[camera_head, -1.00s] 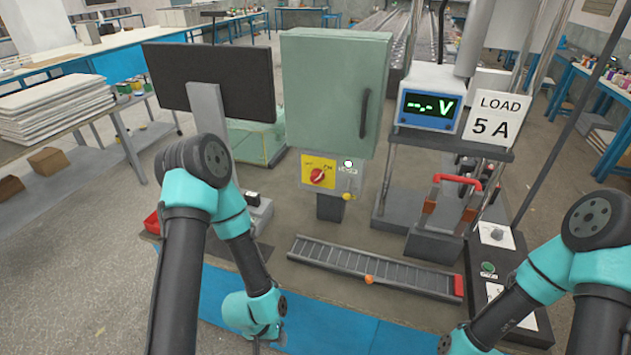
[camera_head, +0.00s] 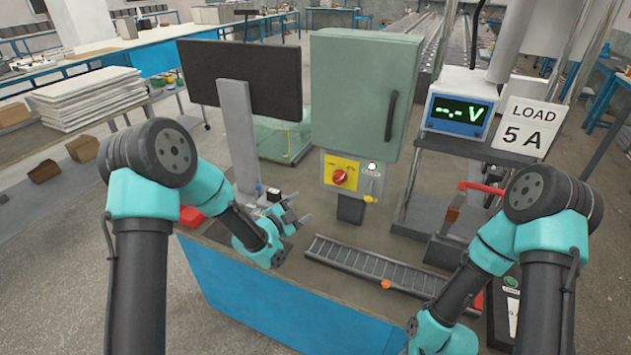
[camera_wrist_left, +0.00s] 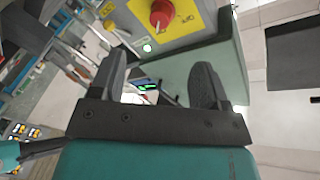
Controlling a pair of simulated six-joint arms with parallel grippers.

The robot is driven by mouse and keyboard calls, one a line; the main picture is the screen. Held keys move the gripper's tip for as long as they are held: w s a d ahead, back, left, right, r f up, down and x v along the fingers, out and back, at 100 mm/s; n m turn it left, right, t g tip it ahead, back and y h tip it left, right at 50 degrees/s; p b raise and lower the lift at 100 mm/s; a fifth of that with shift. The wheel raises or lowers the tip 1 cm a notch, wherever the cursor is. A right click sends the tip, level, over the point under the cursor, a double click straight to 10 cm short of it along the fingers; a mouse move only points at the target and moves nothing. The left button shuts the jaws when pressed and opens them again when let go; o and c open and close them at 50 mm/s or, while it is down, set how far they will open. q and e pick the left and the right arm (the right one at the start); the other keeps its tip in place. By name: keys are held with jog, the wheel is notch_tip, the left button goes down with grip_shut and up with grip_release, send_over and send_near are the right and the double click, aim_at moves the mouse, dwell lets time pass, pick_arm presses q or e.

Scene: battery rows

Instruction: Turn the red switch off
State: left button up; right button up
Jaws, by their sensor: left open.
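The red rotary switch (camera_head: 339,177) sits on a yellow plate below the green cabinet (camera_head: 362,95). In the left wrist view the red switch (camera_wrist_left: 161,14) is at the top edge, partly cut off, beyond the fingers. My left gripper (camera_head: 303,209) is open and empty, to the left of and below the switch, apart from it. Its two dark fingers (camera_wrist_left: 157,85) are spread in the wrist view. My right arm reaches down at the lower right; its fingers are not visible.
A lit green lamp (camera_head: 372,166) is beside the switch, with a yellow knob (camera_head: 369,199) below. A grey monitor (camera_head: 243,72) stands left of the cabinet. A ribbed tray (camera_head: 365,267) lies below. A meter (camera_head: 460,113) and a red-handled lever (camera_head: 482,188) are right.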

aim_at(337, 181)
pick_arm(q)
jog(key=f+m+h, duration=0.1)
jog(key=s+f+m+t+h, duration=0.1)
jog(key=shift+d+m, duration=0.3)
jog(key=shift+m, duration=0.1)
jog(key=x, duration=1.7)
jog(key=shift+w+r, duration=0.2)
jog(key=shift+r, duration=0.2)
jog(key=shift+a+t, duration=0.1)
jog(key=shift+t, duration=0.2)
jog(key=shift+c, duration=0.3)
jog(key=c, duration=0.9)
jog(key=shift+o, duration=0.2)
